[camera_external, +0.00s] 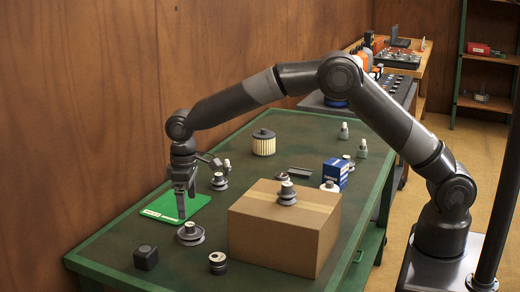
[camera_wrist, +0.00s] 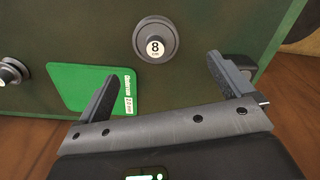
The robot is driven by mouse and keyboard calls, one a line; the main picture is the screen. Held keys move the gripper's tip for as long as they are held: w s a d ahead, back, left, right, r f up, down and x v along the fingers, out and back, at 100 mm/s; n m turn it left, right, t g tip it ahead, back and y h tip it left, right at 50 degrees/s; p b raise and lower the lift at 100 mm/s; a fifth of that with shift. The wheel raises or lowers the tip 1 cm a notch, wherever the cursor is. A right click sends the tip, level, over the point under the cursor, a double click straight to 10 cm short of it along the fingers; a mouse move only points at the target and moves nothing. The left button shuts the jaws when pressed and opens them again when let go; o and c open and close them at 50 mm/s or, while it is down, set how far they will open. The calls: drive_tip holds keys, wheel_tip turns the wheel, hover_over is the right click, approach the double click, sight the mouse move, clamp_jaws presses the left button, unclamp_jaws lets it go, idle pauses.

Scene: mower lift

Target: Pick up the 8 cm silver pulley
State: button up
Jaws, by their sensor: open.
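The silver-grey pulley (camera_wrist: 155,42) has a white hub label reading "8 cm" in the wrist view. It lies flat on the green table, away from the wall beyond the fingertips. In the external view it appears to be the pulley (camera_external: 190,234) near the front of the table, just beside the green mat. My gripper (camera_external: 182,208) points down above the table near the mat's edge and this pulley. In the wrist view my gripper (camera_wrist: 163,75) has its fingers wide apart with nothing between them.
A green mat (camera_wrist: 75,82) with a white label lies beside the pulley. A dark cube (camera_external: 146,257) stands near the right finger. Another pulley (camera_external: 219,182) lies beyond the mat. A cardboard box (camera_external: 278,238) carries a pulley on top.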

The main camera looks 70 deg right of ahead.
sight(189, 224)
wheel_tip(189, 224, down, 4)
drive_tip(key=shift+f, duration=0.1)
drive_tip(key=f, duration=0.5)
drive_tip(key=shift+w+d, duration=0.15)
drive_tip(key=shift+d, duration=0.2)
drive_tip(key=c, duration=1.3)
